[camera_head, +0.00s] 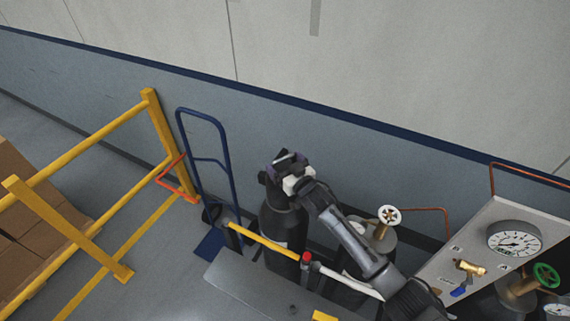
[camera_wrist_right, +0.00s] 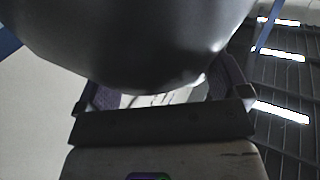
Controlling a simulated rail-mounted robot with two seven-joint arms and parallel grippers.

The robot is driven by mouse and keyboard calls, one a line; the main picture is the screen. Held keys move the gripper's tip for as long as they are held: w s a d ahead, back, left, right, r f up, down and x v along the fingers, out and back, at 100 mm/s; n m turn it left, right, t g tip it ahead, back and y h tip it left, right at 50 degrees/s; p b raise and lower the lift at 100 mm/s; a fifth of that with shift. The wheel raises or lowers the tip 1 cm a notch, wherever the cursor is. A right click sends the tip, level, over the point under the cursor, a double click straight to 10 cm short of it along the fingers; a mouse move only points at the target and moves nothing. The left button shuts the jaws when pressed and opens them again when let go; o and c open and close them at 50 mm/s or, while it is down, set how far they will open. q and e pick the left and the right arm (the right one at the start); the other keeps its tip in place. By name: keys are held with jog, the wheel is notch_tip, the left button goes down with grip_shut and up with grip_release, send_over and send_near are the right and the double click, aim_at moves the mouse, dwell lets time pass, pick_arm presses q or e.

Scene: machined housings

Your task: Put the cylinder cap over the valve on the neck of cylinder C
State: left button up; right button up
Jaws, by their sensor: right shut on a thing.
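My right gripper (camera_head: 287,164) is over the top of a dark cylinder (camera_head: 282,222) at the middle of the head view. In the right wrist view a large smooth grey rounded body, the cylinder cap (camera_wrist_right: 135,40), fills the top of the picture between the two fingers (camera_wrist_right: 165,95). The gripper is shut on it. In the head view the gripper and wrist cover most of the cap and the cylinder's neck. I cannot tell whether the cap touches the neck, and no valve shows there. No letter is readable on the cylinder. My left gripper is out of view.
Another cylinder with a white handwheel (camera_head: 388,215) stands to the right, behind my right arm. A gauge panel (camera_head: 480,235) and a green handwheel (camera_head: 546,275) are farther right. A yellow bar (camera_head: 265,241) crosses before the cylinders. A blue hand truck (camera_head: 207,160) and yellow railing (camera_head: 75,155) stand left.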

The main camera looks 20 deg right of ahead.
jog(key=shift+f, duration=0.2)
jog(key=o, duration=1.3)
jog(key=shift+f, duration=0.1)
jog(key=shift+b+v, duration=0.85)
jog(key=shift+v, duration=6.05)
